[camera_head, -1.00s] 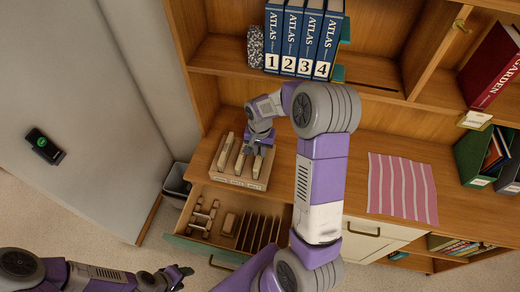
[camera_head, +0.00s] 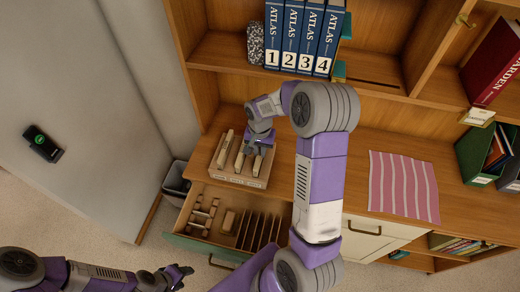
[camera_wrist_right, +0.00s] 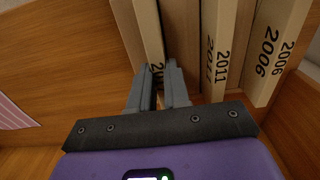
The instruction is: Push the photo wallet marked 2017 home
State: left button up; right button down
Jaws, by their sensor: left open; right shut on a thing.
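A light wooden rack (camera_head: 238,181) stands on the cabinet top and holds three cream photo wallets side by side. In the right wrist view two read 2011 (camera_wrist_right: 218,60) and 2006 (camera_wrist_right: 270,50). The third wallet (camera_wrist_right: 150,35) is between the fingers of my right gripper (camera_wrist_right: 158,92); only the start of its number shows, the rest is hidden by a finger. In the head view my right gripper (camera_head: 258,147) is shut on this rightmost wallet, which stands in the rack. My left gripper (camera_head: 182,272) is open and empty at the lower left.
An open drawer (camera_head: 200,245) with dividers and small wooden pieces lies below the rack. A pink striped cloth (camera_head: 403,187) lies to the right. Atlas volumes (camera_head: 300,40) stand on the shelf above. A grey bin (camera_head: 176,180) stands at the left.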

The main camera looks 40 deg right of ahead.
jog(key=c, duration=1)
grip_release()
jog(key=shift+r+p, duration=0.6)
jog(key=shift+r, duration=3.15)
